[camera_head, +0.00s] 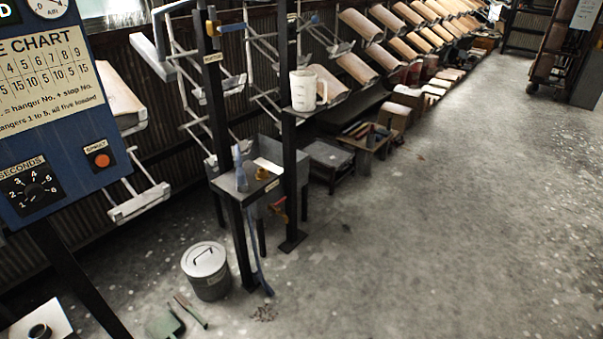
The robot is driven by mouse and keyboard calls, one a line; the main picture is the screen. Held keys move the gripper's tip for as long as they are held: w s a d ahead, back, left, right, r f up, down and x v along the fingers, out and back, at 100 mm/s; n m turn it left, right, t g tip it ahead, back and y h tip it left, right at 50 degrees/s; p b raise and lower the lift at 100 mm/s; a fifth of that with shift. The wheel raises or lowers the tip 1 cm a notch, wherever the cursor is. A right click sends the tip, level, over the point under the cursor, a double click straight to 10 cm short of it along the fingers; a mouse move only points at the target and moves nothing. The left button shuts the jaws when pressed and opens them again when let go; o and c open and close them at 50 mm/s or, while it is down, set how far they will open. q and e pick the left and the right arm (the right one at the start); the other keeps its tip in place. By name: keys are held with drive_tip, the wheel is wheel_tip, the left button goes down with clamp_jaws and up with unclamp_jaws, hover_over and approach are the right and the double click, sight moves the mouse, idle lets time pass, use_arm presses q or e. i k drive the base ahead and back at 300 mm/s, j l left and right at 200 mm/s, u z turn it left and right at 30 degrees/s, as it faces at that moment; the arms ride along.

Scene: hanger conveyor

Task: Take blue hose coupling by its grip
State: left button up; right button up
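Several blue parts show near the small dark stand (228,184) left of centre. A slim blue-grey piece (239,166) stands upright on its top. A thin blue hose (256,255) hangs beside the stand's leg, its lower end close to the floor. A blue fitting (211,27) sits high on the dark post, next to an orange-yellow part. Which of these is the blue hose coupling, and where its grip is, I cannot tell at this size. Neither of my grippers is in view.
A white jug (303,91) stands on a post shelf. A brass-coloured piece (262,173) is on the stand. A lidded metal bin (206,272), dustpan (165,322) and brush (190,311) are on the floor. A blue control panel (60,110) fills the left. Floor at right is clear.

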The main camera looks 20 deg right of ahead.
sight(240, 180)
drive_tip(key=z, duration=0.1)
drive_tip(key=i+j, duration=0.15)
drive_tip(key=i, duration=0.35)
drive_tip(key=i+j, duration=0.15)
drive_tip(key=i, duration=0.35)
